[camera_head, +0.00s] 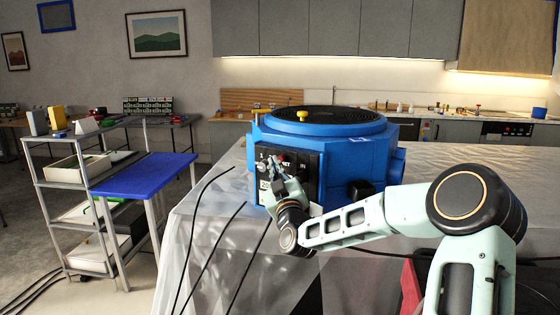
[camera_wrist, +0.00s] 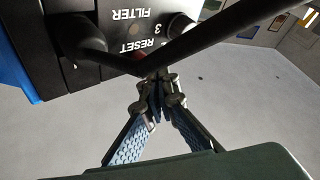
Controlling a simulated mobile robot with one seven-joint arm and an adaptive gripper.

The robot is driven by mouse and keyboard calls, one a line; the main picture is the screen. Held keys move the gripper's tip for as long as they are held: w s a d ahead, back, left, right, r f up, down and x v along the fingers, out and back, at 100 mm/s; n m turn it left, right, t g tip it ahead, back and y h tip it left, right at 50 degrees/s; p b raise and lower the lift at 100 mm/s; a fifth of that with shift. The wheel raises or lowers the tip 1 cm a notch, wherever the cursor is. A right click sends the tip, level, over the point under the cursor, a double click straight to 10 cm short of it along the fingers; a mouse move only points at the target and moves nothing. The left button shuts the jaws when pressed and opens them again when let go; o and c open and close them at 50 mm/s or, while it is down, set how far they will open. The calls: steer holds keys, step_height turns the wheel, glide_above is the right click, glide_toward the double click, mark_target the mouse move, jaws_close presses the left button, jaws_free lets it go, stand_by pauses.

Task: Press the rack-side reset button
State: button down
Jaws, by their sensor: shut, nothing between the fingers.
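A blue machine (camera_head: 325,143) with a round black top stands on the covered table. Its black control panel (camera_head: 305,176) faces the front left; the wrist view shows this panel (camera_wrist: 112,22) upside down, with RESET, 3 and FILTER lettering. A small red part, which looks like the reset button (camera_wrist: 142,66), shows beside the RESET lettering, partly hidden behind my fingertips. My gripper (camera_head: 273,168) is shut and empty, with its tips at the panel; it also shows in the wrist view (camera_wrist: 157,82). I cannot tell whether the tips touch the button.
The table (camera_head: 215,190) has a pale translucent cover, with black cables hanging over its front. A grey shelf rack (camera_head: 42,185) and a blue-topped bench (camera_head: 145,174) stand at the left, with a floor gap before the table. Dark bars cross close to the panel in the wrist view.

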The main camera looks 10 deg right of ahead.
steer(key=shift+w+d, duration=0.1)
stand_by(0.3)
steer(key=shift+w+d+b, duration=0.15)
steer(key=shift+w+b, duration=0.05)
steer(key=shift+b, duration=0.2)
steer(key=shift+w+d, duration=0.4)
stand_by(0.9)
steer(key=shift+s+a+b, duration=0.1)
steer(key=shift+b, duration=0.25)
steer(key=shift+s+a+b, duration=0.35)
steer(key=shift+s+a, duration=0.2)
steer(key=shift+s, duration=0.05)
steer(key=s+a, duration=0.1)
steer(key=s+a+b, duration=0.1)
steer(key=s+a, duration=0.1)
steer(key=shift+s+a, duration=0.15)
steer(key=shift+s, duration=0.15)
